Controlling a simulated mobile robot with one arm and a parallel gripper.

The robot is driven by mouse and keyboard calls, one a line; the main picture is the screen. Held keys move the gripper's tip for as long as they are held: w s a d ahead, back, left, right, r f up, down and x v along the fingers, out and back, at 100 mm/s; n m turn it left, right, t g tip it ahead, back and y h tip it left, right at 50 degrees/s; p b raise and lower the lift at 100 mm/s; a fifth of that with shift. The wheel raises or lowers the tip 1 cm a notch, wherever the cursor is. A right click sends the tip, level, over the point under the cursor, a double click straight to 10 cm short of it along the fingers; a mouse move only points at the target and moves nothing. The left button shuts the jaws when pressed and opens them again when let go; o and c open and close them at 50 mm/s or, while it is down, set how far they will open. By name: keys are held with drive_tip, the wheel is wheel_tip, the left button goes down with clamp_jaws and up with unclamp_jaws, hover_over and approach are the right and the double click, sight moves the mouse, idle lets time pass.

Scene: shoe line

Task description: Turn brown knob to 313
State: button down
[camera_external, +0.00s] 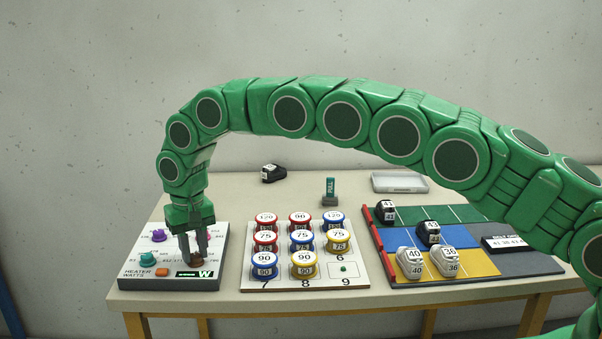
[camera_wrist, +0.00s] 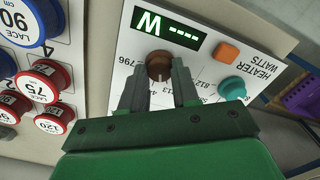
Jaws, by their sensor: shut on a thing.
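The brown knob (camera_external: 206,260) sits at the front right of the white heater panel (camera_external: 128,271), and it also shows in the wrist view (camera_wrist: 158,64). My gripper (camera_external: 200,255) points down over it, with one finger on each side. In the wrist view my gripper (camera_wrist: 158,80) is shut on the knob, and its fingers cover the knob's sides and part of the printed dial numbers. The number 796 is readable beside it. The panel's dark display (camera_wrist: 165,30) shows dashes and a W. The knob's exact angle is hard to read.
An orange button (camera_wrist: 227,52) and a teal knob (camera_wrist: 232,88) are close to my gripper. A purple knob (camera_external: 158,236) is farther back. A board of numbered spools (camera_external: 352,282) stands to the right. Beyond it is a coloured mat (camera_external: 485,262) with shoes.

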sight(195, 255)
drive_tip(key=shift+n, duration=1.9)
drive_tip(key=c, duration=0.8)
unclamp_jaws()
drive_tip(key=shift+r, duration=0.15)
wheel_tip(195, 255, up, 7)
drive_tip(key=shift+r, duration=0.2)
